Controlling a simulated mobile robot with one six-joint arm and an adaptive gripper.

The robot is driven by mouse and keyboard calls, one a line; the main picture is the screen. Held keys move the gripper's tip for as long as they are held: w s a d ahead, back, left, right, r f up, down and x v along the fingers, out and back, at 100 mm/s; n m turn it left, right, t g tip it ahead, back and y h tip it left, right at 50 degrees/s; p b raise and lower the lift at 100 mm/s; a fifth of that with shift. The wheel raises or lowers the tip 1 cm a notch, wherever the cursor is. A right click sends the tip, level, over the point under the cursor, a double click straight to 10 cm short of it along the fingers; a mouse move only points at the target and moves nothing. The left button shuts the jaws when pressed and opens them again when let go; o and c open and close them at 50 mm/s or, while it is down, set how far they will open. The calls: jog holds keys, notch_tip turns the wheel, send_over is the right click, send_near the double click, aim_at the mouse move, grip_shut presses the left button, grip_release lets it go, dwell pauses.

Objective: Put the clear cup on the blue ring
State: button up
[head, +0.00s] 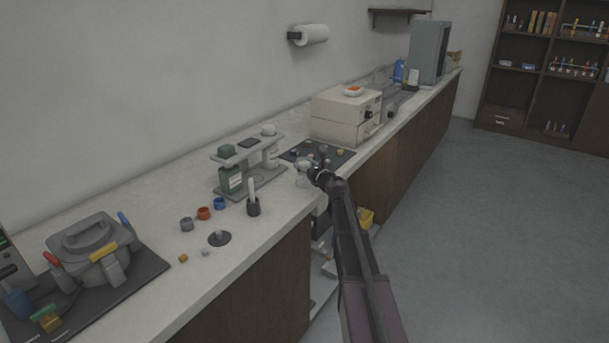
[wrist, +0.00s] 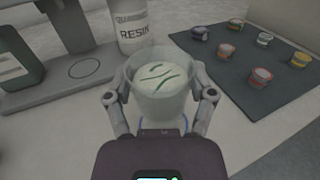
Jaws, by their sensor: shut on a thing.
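The clear cup (wrist: 158,102) is held upright between the two fingers of my gripper (wrist: 160,108), which is shut on its sides. It holds a pale filling with several dark green slivers. In the head view the cup (head: 302,178) is at the front part of the counter, at my gripper (head: 315,176). A thin blue arc of the blue ring (wrist: 184,123) shows around the cup's lower part in the wrist view; the rest is hidden by the cup and gripper. I cannot tell whether the cup's base touches the counter.
A resin bottle (wrist: 132,28) stands just behind the cup, and a grey stand (wrist: 70,75) is to the left. A dark mat (wrist: 235,75) with several small coloured pots lies to the right.

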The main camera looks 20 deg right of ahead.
jog(key=shift+f, duration=0.1)
dwell(0.3)
jog(key=shift+f+b, duration=1.65)
jog(key=shift+b, duration=0.1)
jog(key=shift+f, duration=0.1)
jog(key=o, duration=1.1)
jog(key=shift+c, duration=0.2)
jog(key=shift+r, duration=0.2)
jog(key=v, duration=1.2)
